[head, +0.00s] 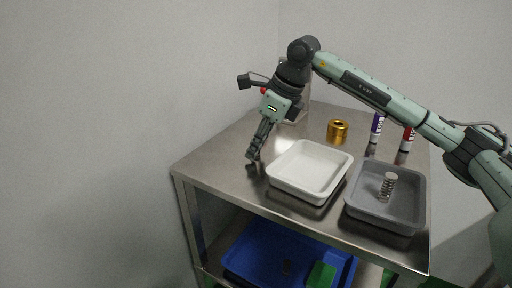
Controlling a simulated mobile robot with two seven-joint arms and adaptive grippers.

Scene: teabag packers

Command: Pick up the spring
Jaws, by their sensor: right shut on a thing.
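A silvery coiled spring (388,185) stands upright in the grey tray (411,228) at the right of the steel table. My right gripper (253,156) points down near the table's left edge, left of the white tray and well away from that spring. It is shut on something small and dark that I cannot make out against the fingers. My left gripper is not in view.
An empty white tray (301,190) stands beside the grey tray on the steel table (222,163). A brass ring (337,131), a purple-and-white tube (376,127) and a red-and-white tube (407,139) stand behind. A blue bin (262,252) is on the shelf below.

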